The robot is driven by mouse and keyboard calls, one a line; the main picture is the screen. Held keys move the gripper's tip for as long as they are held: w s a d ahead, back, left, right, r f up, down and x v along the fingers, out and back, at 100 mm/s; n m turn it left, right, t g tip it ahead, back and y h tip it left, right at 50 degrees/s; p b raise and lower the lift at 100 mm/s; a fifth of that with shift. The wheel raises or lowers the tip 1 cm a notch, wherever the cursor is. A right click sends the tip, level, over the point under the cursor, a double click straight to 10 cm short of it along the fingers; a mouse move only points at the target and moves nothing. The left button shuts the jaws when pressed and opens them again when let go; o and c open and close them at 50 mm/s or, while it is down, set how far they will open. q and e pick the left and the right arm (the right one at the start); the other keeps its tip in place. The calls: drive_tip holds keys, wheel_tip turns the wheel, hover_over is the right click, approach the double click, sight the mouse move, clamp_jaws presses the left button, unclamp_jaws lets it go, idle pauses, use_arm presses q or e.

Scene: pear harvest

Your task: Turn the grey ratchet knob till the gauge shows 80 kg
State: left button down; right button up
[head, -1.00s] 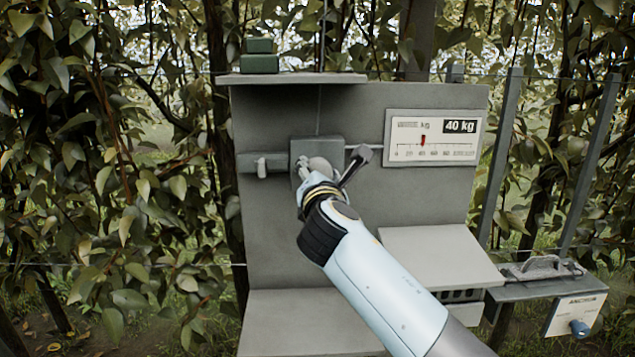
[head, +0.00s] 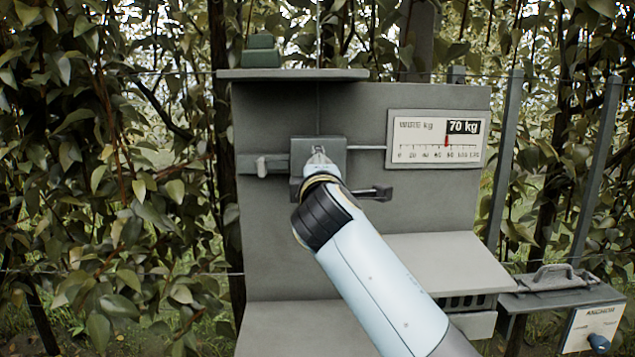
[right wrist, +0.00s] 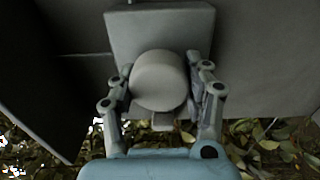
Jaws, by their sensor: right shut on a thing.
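The grey ratchet knob (right wrist: 158,80) is a pale round knob on the front of a square grey housing (head: 334,146). In the right wrist view it sits between the two fingers of my right gripper (right wrist: 160,98), which is shut on it. In the head view my right gripper (head: 320,160) and arm cover the knob almost entirely. The gauge (head: 410,138) is a white panel right of the housing, marked WIRE kg. Its readout (head: 463,127) shows 70 kg, and a red pointer (head: 446,140) stands on the scale below it. My left gripper is not in view.
A dark lever (head: 372,193) sticks out right of my wrist. A shelf with green blocks (head: 262,50) is above the panel. A sloped grey plate (head: 440,260) and a side box marked ANCHOR (head: 595,325) are at lower right. Leafy branches surround the panel.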

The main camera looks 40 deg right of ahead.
drive_tip(key=shift+f+m+b, duration=0.15)
drive_tip(key=shift+m+b, duration=0.6)
drive_tip(key=shift+m, duration=0.65)
drive_tip(key=o, duration=1.2)
drive_tip(key=shift+r, duration=0.2)
